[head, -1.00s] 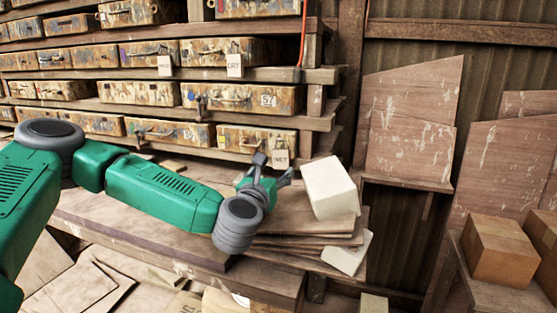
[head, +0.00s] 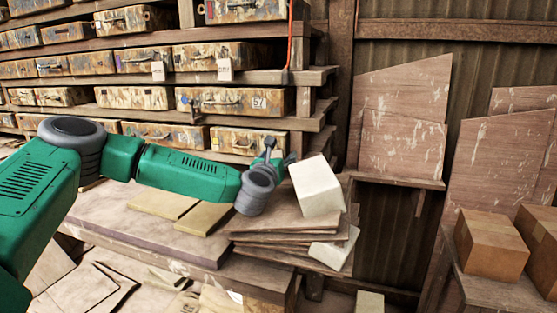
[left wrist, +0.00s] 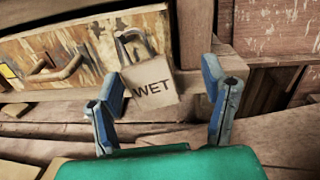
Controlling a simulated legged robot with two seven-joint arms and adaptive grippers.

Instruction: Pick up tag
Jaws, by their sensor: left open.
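A tan tag (left wrist: 158,88) with the word WET shows in the left wrist view. It hangs below a metal loop (left wrist: 130,44) on the front of a worn, paint-stained case (left wrist: 75,55). My left gripper (left wrist: 163,80) is open, with its two blue-grey fingers on either side of the tag in the picture; neither visibly touches it. In the head view, my left gripper (head: 277,152) is in front of the lowest shelf's right end, by the case (head: 228,140), and mostly hides the tag. My right gripper is not in view.
Shelves of similar cases fill the left; two other tags (head: 158,71) (head: 225,69) hang higher up. A white block (head: 317,188) on stacked boards (head: 285,222) stands right of my gripper. Cardboard boxes (head: 490,243) are at far right.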

